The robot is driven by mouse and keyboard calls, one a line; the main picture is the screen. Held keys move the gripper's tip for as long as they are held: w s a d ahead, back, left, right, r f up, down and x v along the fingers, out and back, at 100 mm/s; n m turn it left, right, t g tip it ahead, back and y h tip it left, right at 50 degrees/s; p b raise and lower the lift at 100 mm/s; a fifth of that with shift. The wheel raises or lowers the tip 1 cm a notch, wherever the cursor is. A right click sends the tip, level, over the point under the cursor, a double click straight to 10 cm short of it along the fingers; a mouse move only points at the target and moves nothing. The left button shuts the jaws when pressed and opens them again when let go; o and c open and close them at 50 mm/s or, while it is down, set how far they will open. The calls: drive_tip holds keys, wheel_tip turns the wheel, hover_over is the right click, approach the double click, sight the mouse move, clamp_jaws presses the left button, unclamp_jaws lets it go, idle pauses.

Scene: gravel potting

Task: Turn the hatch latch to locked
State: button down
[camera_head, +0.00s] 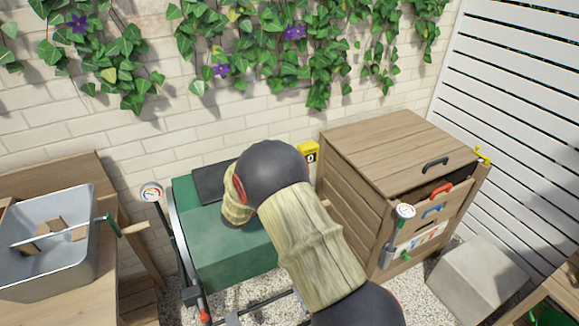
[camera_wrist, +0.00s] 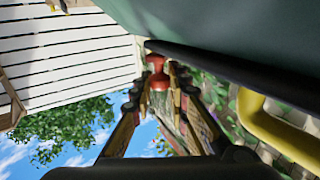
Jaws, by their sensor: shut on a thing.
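A red knob-like part (camera_wrist: 157,77), which looks like the hatch latch, sits between the fingertips of my gripper (camera_wrist: 158,88) in the wrist view. My gripper is shut on it. The part lies close to a dark edge bar (camera_wrist: 210,62) along a green surface (camera_wrist: 225,25). In the head view the green box (camera_head: 235,265) stands left of centre with a dark panel (camera_head: 211,182) on top. My arm covers its right part there, and hides my gripper and the latch. Whether the latch is turned cannot be told.
A thick yellow handle (camera_wrist: 280,130) is close on the right in the wrist view. A grey tub (camera_head: 50,255) is on the left bench.

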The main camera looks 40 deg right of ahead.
drive_tip(key=c, duration=1.8)
unclamp_jaws()
drive_tip(key=shift+o, duration=0.2)
drive_tip(key=v, duration=1.2)
drive_tip(key=shift+c, duration=0.3)
